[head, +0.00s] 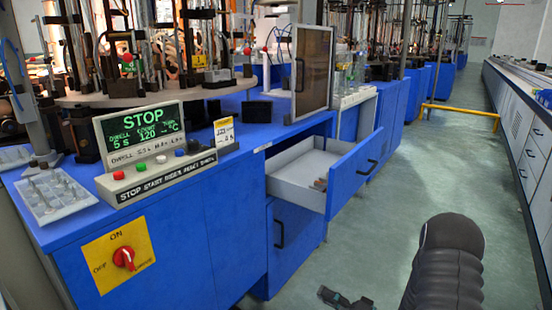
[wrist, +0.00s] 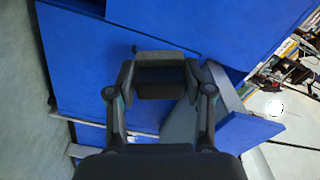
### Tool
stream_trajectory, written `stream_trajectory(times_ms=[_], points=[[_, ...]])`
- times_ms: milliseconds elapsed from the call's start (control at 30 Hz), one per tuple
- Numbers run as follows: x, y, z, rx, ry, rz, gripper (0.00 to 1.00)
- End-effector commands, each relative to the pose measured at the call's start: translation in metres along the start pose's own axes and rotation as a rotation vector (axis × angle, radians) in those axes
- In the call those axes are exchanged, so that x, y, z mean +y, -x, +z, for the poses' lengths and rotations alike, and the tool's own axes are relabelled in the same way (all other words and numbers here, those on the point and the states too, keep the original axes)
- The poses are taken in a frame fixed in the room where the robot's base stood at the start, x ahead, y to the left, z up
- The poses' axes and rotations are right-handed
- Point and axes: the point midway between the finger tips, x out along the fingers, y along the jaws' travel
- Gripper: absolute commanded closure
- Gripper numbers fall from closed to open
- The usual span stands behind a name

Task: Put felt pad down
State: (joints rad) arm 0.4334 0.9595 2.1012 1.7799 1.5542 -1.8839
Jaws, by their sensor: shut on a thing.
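My gripper (wrist: 160,74) is shut on a dark grey block, which I take to be the felt pad (wrist: 161,82). The pad sits between the two fingertips, with a lighter grey strip showing just beyond it. In the head view, only a small part of my gripper (head: 343,298) shows at the bottom edge, low over the floor and right of the blue cabinet; the pad cannot be made out there. Blue cabinet panels lie beyond the gripper in the wrist view.
An open drawer (head: 292,176) juts from the blue cabinet, with small brownish items (head: 320,184) inside. On the bench (head: 75,232) stand a control box (head: 155,150) and a tray of small parts (head: 54,196). A yellow rail (head: 460,111) stands farther back. The aisle floor (head: 400,180) is clear.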

Motion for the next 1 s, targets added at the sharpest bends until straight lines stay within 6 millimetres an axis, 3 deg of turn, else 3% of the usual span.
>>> stream_trajectory(times_ms=[233, 500, 667, 1000], points=[[0.001, 0.006, -0.016, 0.194, -0.004, 0.082, 0.77], [0.005, 0.011, -0.011, 0.398, -0.004, 0.168, 0.77], [0.001, 0.002, 0.003, 0.403, 0.0, 0.168, 0.77], [0.0, -0.001, 0.004, 0.396, 0.0, 0.164, 0.77]])
